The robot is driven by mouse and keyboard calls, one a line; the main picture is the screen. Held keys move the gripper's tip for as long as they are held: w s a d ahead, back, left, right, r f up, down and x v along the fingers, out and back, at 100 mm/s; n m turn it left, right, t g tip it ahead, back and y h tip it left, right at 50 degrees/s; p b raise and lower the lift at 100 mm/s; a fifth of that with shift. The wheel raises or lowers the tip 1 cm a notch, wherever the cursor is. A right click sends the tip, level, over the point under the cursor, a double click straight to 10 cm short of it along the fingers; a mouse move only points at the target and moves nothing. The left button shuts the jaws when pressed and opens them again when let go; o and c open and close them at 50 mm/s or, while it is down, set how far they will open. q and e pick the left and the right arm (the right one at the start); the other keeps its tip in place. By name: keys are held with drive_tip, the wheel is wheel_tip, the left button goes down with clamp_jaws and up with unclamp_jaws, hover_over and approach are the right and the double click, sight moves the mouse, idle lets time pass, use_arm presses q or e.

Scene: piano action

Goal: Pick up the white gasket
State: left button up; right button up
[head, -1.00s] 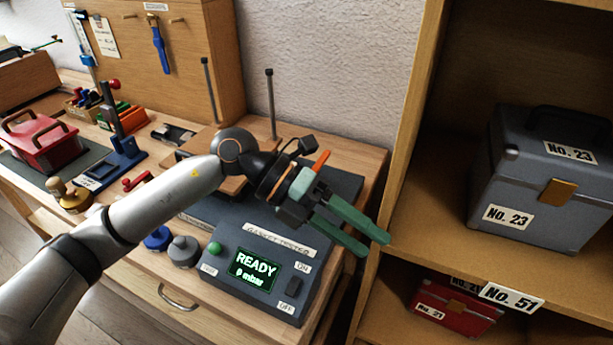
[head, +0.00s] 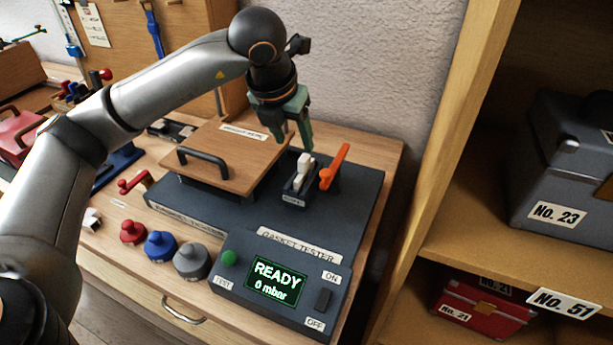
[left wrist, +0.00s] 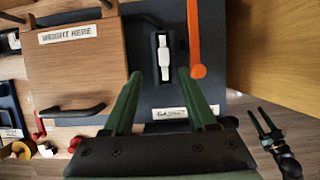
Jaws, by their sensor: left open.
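The white gasket (head: 303,168) sits in a small dark holder (head: 295,197) on the gasket tester. In the left wrist view the gasket (left wrist: 163,58) stands upright in the picture inside the dark slot. My left gripper (head: 294,147) has green fingers, is open and points down just above the gasket's back end.
An orange lever (head: 335,166) stands close right of the holder. A wooden weight plate (head: 222,152) with a black handle lies to its left. The control box (head: 265,278) reads READY, 0 mbar. Red, blue and grey weights (head: 192,261) stand in front. A shelf (head: 455,245) rises at right.

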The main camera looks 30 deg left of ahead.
sight(303, 159)
use_arm(q)
drive_tip(key=x, duration=0.9)
drive_tip(key=shift+d, duration=0.4)
drive_tip(key=shift+c, duration=0.2)
clamp_jaws()
